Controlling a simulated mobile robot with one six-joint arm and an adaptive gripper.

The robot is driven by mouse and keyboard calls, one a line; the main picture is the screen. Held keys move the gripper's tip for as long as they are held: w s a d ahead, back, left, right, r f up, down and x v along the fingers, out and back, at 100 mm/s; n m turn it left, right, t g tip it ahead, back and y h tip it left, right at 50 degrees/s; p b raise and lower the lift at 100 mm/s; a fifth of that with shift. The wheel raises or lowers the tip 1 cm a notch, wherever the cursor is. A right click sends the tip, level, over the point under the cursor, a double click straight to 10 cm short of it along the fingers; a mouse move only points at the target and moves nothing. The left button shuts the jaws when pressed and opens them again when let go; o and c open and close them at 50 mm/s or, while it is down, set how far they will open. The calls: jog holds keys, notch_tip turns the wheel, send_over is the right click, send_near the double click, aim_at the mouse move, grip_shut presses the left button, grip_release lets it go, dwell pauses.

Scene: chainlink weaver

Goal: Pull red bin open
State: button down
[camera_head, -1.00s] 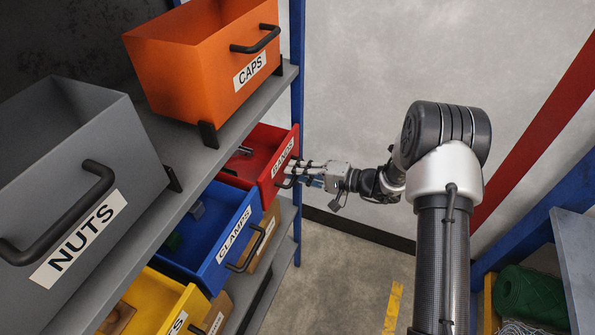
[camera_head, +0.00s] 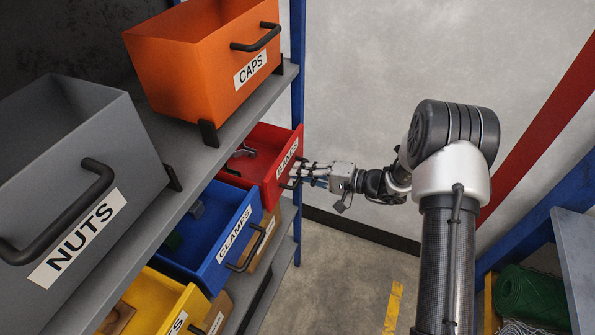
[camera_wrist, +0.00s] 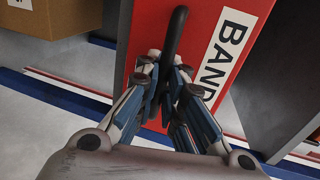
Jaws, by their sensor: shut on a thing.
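The red bin (camera_head: 268,173) with a BANDS label sits on the middle shelf below the orange bin, drawn partly out, with its inside visible from above. A grey metal item (camera_head: 243,151) lies in it. In the wrist view the red bin's front face (camera_wrist: 185,28) fills the upper middle. Its black handle (camera_wrist: 174,35) runs down between my fingers. My gripper (camera_head: 300,172) is shut on this handle; it also shows in the wrist view (camera_wrist: 168,88).
A blue CLAMPS bin (camera_head: 210,245) stands pulled out beside the red one, with a yellow bin (camera_head: 165,300) nearer. A grey NUTS bin (camera_head: 70,170) and orange CAPS bin (camera_head: 190,65) sit above. The floor (camera_head: 335,265) in front is clear.

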jog(key=f+b+v, duration=0.1)
jog(key=f+v, duration=0.1)
jog(key=v, duration=0.6)
jog(key=f+b+v, duration=0.1)
jog(key=b+v, duration=0.1)
jog(key=v, duration=0.7)
jog(key=shift+s+d+f, duration=0.2)
jog(key=shift+d+f, duration=0.05)
jog(key=shift+d, duration=0.45)
jog(key=c, duration=1.7)
grip_release()
jog(key=shift+d, duration=0.1)
jog(key=v, duration=1.2)
